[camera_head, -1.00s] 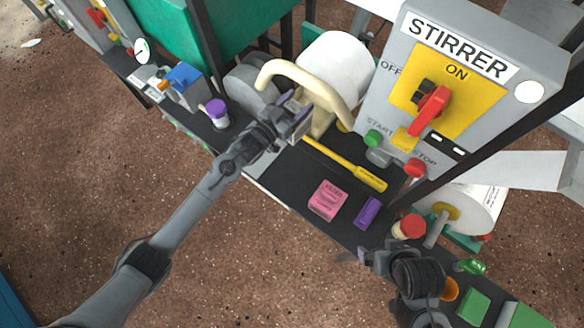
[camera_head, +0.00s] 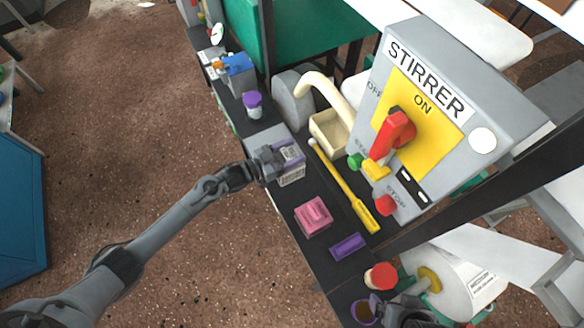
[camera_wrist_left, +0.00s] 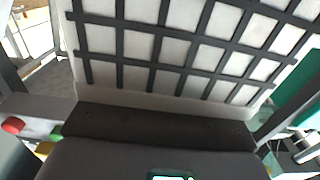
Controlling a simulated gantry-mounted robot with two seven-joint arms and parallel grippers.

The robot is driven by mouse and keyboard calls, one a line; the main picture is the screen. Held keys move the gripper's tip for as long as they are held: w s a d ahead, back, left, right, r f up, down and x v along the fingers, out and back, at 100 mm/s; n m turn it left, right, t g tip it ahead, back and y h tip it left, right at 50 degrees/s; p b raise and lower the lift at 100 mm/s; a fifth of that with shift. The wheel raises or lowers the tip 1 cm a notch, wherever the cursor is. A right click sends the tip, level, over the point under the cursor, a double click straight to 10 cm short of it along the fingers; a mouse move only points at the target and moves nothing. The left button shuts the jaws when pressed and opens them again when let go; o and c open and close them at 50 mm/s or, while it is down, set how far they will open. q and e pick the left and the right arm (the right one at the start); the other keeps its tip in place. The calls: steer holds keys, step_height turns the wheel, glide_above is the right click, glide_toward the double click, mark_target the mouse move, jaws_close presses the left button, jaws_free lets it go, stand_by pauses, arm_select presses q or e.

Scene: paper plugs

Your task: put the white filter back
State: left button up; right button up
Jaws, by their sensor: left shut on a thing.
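The white filter (camera_head: 291,177) is a pale block with a dark grid, seen in the head view below the purple fingers of my left gripper (camera_head: 287,156). My left gripper is shut on it over the dark bench near its front edge. In the left wrist view the filter (camera_wrist_left: 190,50) fills the top as a white panel crossed by dark bars. A grey box (camera_head: 268,135) lies just behind the gripper; I cannot tell whether the filter touches it. My right gripper (camera_head: 378,312) is at the bottom edge, partly cut off, its fingers unclear.
The stirrer panel (camera_head: 445,115) stands at the right behind a yellow tool (camera_head: 345,188). A pink block (camera_head: 313,216) and purple block (camera_head: 348,246) lie on the bench. A purple-lidded jar (camera_head: 252,104) is further left. A cream handled container (camera_head: 330,130) stands behind.

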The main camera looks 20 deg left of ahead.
arm_select(q)
steer(key=shift+d+f, duration=0.2)
steer(key=shift+f, duration=0.55)
steer(key=shift+s+d+f, duration=0.1)
steer(key=shift+d+f, duration=0.1)
steer(key=shift+d, duration=0.1)
step_height(320, 180, down, 5)
steer(key=b, duration=0.3)
steer(key=shift+r, duration=0.15)
steer(key=shift+d, duration=0.1)
arm_select(e)
steer(key=f, duration=0.1)
steer(key=d+f, duration=0.1)
steer(key=f, duration=0.2)
steer(key=shift+s+d, duration=0.15)
steer(key=shift+d, duration=0.1)
arm_select(q)
steer(key=o, duration=1.4)
steer(key=shift+f, duration=0.2)
arm_select(e)
steer(key=shift+a, duration=0.15)
arm_select(q)
steer(key=shift+o, duration=0.2)
